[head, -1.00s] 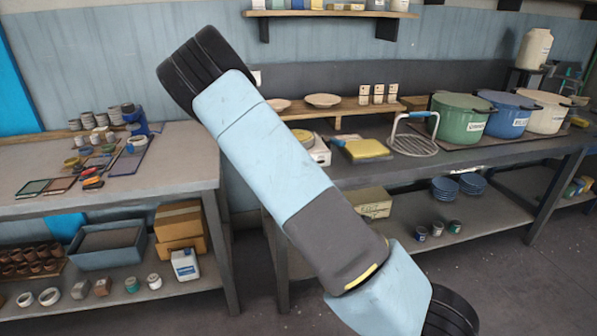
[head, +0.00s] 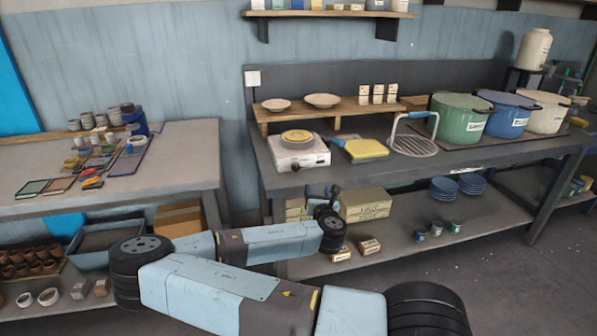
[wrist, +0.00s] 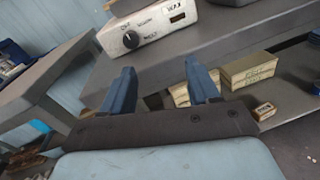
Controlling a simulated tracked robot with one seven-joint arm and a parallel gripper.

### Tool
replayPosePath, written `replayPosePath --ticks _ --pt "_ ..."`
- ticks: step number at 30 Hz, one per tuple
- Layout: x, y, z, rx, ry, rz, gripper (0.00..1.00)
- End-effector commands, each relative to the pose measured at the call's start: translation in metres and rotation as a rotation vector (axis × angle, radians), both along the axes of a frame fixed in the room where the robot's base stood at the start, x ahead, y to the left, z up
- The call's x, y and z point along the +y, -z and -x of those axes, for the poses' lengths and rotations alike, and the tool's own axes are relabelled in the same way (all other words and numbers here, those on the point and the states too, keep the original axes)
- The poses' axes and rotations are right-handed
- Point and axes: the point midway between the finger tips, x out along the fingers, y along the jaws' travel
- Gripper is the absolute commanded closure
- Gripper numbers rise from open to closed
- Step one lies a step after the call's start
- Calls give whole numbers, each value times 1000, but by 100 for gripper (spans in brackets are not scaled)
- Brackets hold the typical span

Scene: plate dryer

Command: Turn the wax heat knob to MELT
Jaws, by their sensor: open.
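The white wax heater (head: 312,157) stands on the right-hand bench near its left front corner, with a round yellowish piece on top. In the wrist view the front of the heater (wrist: 185,25) shows the dark round heat knob (wrist: 131,40), with small printed words around it; the lower right one seems to read MELT. I cannot clearly tell where the knob points. The knob is tiny in the head view (head: 295,166). My gripper (wrist: 161,70) is open and empty, its two blue fingers apart, below and short of the heater front. It also shows in the head view (head: 328,192), below the bench top.
A yellow pad with a blue handle (head: 362,149) and a wire rack (head: 412,144) lie right of the heater. A wooden riser (head: 350,108) stands behind. Cartons (head: 365,204) sit on the shelf below, close to my gripper. The bench's front edge lies between gripper and heater.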

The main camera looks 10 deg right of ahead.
Motion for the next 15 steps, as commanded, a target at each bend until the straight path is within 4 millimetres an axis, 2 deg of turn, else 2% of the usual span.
replayPosePath --ticks 3,6,11,15 --pt "19 -4 -2 -11 -83 105 40" --pt "29 -6 -3 -18 -125 156 40" --pt "35 -8 -7 -22 -152 186 40" --pt "35 -8 -21 -23 -152 184 40"
